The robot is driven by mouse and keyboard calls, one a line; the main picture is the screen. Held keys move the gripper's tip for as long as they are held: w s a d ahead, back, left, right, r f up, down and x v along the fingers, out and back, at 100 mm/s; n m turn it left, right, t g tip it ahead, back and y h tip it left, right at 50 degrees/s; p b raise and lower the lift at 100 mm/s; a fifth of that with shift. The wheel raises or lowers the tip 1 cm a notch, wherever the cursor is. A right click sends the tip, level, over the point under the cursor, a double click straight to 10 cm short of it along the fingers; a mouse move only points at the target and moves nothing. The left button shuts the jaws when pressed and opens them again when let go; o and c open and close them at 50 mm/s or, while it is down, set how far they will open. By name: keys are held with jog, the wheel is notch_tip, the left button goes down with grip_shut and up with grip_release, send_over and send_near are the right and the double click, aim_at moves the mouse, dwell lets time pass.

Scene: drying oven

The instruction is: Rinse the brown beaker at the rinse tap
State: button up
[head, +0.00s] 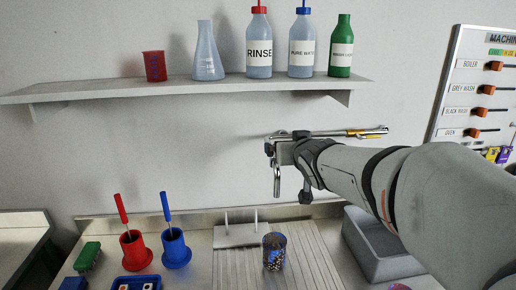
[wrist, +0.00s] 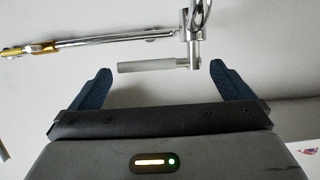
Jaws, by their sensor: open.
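A beaker (head: 274,252) with a speckled dark brown and blue look stands upright on the ribbed drainboard (head: 310,262), left of the sink; I take it for the brown beaker. The chrome rinse tap (head: 345,133) with a brass-coloured part is on the wall above; it also shows in the wrist view (wrist: 110,40). My gripper (head: 285,160) is up at the tap, well above the beaker. In the wrist view my gripper (wrist: 160,70) is open and empty. The tap's grey lever (wrist: 155,66) lies across the gap between its fingertips; I cannot tell whether they touch.
A grey sink (head: 365,255) is at the right, below my arm. A white pegged rack (head: 240,235) stands behind the beaker. Red (head: 136,250) and blue (head: 175,248) holders with brushes stand left. The shelf (head: 190,91) carries bottles, a flask and a red cup. A labelled switch panel (head: 478,90) is far right.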

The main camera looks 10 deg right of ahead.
jog(key=shift+p+x, duration=0.3)
jog(key=shift+x, duration=2.15)
jog(key=shift+c, duration=0.2)
jog(key=c, duration=0.8)
jog(key=o, duration=0.8)
jog(key=shift+o, duration=0.2)
jog(key=shift+s, duration=0.15)
jog(key=p+v, duration=0.1)
jog(key=v, duration=0.7)
jog(key=s+f+g, duration=0.6)
jog(key=s+f, duration=0.2)
jog(key=s, duration=0.3)
jog(key=s+a+f+g, duration=0.1)
jog(key=s+f+g, duration=0.5)
jog(key=s, duration=0.5)
notch_tip(320, 180, down, 3)
jog(key=shift+s+a+r, duration=0.15)
jog(key=shift+s+r, duration=0.05)
jog(key=shift+s, duration=0.15)
